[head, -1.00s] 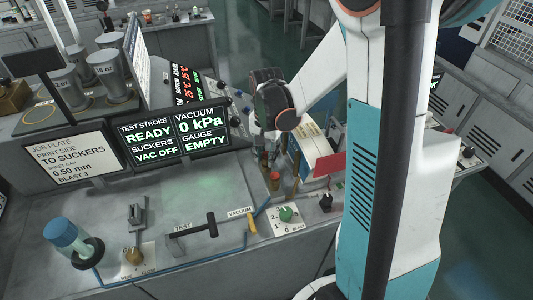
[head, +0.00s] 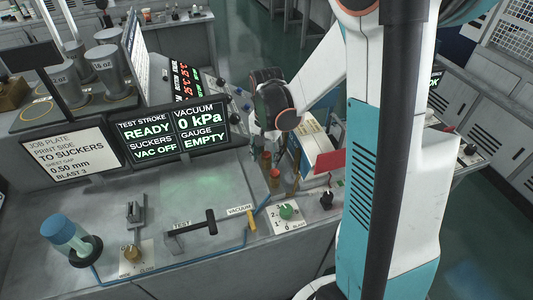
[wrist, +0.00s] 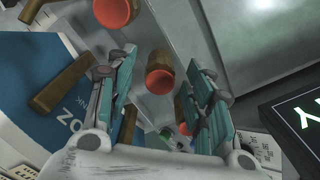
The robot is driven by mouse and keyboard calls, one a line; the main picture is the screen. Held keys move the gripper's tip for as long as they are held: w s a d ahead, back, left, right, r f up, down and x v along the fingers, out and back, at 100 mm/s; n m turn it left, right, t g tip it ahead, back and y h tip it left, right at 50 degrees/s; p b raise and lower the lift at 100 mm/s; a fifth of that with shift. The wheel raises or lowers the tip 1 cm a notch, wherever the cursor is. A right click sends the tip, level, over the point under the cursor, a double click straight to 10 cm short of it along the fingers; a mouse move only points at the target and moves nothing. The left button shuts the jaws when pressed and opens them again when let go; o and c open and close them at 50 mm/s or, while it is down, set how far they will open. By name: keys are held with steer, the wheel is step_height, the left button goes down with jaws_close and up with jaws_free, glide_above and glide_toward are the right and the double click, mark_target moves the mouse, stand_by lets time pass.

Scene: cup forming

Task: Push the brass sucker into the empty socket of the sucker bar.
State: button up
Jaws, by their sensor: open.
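My gripper (head: 270,148) is low over the bench, right of the status screen, with its fingers apart. In the wrist view, a brass cylinder with an orange-red end (wrist: 160,74) shows between the two open fingers (wrist: 160,98), with no clear contact. A second red-ended brass cylinder (wrist: 113,12) is at the top edge. In the head view, two small red-topped brass pieces (head: 275,176) stand under and beside my gripper. I cannot tell which is the loose sucker. The sucker bar and its empty socket cannot be made out, and my arm hides part of this area.
The status screen (head: 178,135) reads vacuum 0 kPa, gauge empty. A blue and white box (head: 313,150) with a red part stands close right of my gripper.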

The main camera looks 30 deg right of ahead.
mark_target(266, 154)
step_height(266, 154, up, 12)
stand_by(0.6)
steer(key=shift+s, duration=0.1)
stand_by(0.4)
